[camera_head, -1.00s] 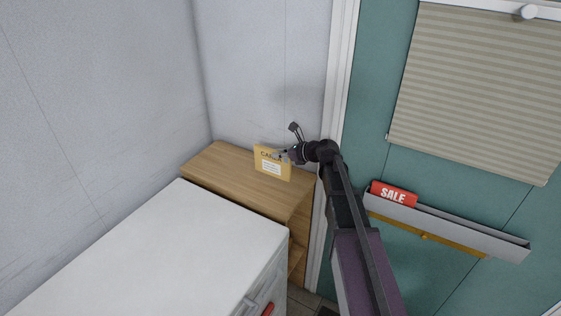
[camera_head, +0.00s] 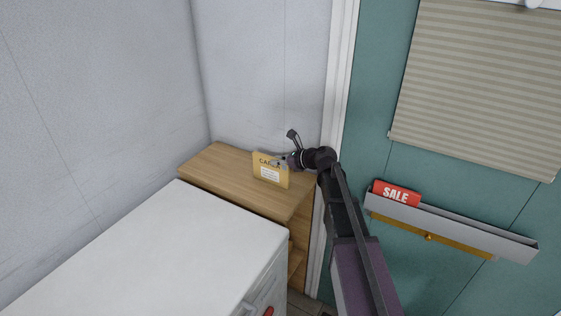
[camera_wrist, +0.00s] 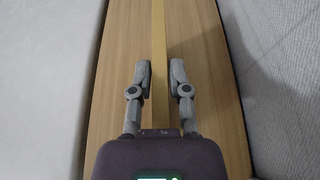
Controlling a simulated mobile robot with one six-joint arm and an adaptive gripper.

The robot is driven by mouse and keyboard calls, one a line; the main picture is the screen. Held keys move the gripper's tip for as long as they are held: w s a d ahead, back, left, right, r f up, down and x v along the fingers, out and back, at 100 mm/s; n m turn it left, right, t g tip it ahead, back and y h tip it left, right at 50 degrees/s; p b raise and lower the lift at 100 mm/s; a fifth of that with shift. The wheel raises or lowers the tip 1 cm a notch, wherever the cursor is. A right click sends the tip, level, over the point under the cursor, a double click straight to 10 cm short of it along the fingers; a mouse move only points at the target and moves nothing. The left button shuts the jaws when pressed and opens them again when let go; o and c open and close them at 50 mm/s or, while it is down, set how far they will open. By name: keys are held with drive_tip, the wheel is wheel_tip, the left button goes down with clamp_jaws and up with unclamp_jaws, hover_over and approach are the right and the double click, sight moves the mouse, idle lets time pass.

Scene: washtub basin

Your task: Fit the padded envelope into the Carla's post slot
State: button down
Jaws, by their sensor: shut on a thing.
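The padded envelope (camera_head: 270,175) is a flat yellow packet with a white label and dark lettering, partly covered by the gripper. It stands upright over the wooden cabinet top; I cannot tell whether its lower edge touches the wood. In the wrist view the envelope (camera_wrist: 159,50) shows edge-on as a thin yellow strip running between the fingers. My gripper (camera_head: 282,162) is shut on the envelope near its upper right part; the fingers also show in the wrist view (camera_wrist: 160,73), one on each side. No slot marked with Carla's name can be made out.
The wooden cabinet (camera_head: 215,158) stands against the grey wall, beside the white appliance (camera_head: 150,245). The green door (camera_head: 370,160) at right carries a grey tray (camera_head: 460,228) with a red SALE sign (camera_head: 396,193) and a brass strip (camera_head: 428,237) below it.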

drive_tip(key=c, duration=0.6)
unclamp_jaws()
drive_tip(key=shift+r, duration=0.1)
drive_tip(key=shift+s+d+r+p, duration=0.1)
drive_tip(key=shift+s+d+p, duration=0.05)
drive_tip(key=shift+p, duration=0.2)
drive_tip(key=p+v, duration=0.4)
drive_tip(key=v, duration=0.7)
drive_tip(key=shift+s+d+r, duration=0.1)
drive_tip(key=shift+d, duration=0.15)
